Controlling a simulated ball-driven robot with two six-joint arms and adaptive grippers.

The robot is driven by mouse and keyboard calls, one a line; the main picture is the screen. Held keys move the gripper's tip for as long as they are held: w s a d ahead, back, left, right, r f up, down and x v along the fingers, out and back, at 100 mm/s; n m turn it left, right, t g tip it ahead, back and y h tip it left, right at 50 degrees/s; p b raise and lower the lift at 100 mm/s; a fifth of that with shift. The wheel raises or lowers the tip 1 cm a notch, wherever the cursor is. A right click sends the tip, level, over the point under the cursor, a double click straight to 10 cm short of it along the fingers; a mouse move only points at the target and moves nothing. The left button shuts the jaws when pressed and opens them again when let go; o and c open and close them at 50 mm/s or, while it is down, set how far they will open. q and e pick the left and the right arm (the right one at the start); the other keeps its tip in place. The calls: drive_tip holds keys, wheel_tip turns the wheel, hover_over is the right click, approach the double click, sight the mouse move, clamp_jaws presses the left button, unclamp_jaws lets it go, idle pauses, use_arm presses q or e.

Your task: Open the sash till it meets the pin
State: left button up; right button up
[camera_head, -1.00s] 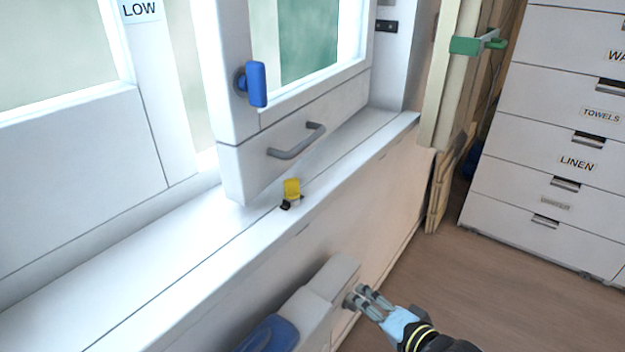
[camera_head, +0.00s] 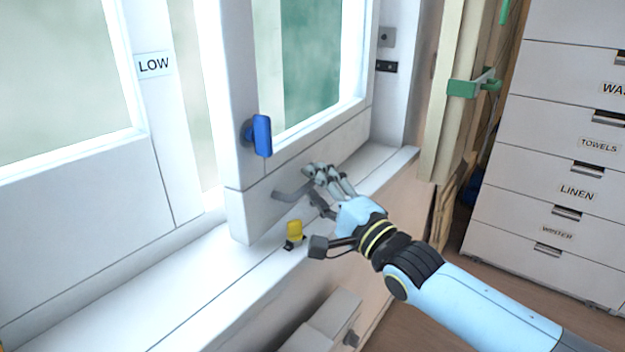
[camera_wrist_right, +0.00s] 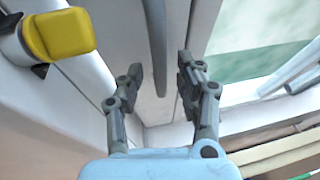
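The white sash (camera_head: 240,150) stands swung out from the frame over the sill. It has a blue lever (camera_head: 262,136) and a grey bar handle (camera_head: 290,193) low on its face. The yellow pin (camera_head: 294,231) stands on the sill in front of the sash's lower edge, apart from it; it also shows in the right wrist view (camera_wrist_right: 62,34). My right gripper (camera_head: 316,186) is at the right end of the bar handle. In the right wrist view its fingers (camera_wrist_right: 161,70) are spread, with the grey bar between them. My left gripper is out of view.
The white sill (camera_head: 130,312) runs below the window. A grey-white box (camera_head: 330,318) with a knob stands out below it. A green latch (camera_head: 470,87) and a drawer chest (camera_head: 560,125) are at the right.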

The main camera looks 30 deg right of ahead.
drive_tip(key=shift+w+r, duration=0.15)
drive_tip(key=shift+w, duration=0.65)
clamp_jaws()
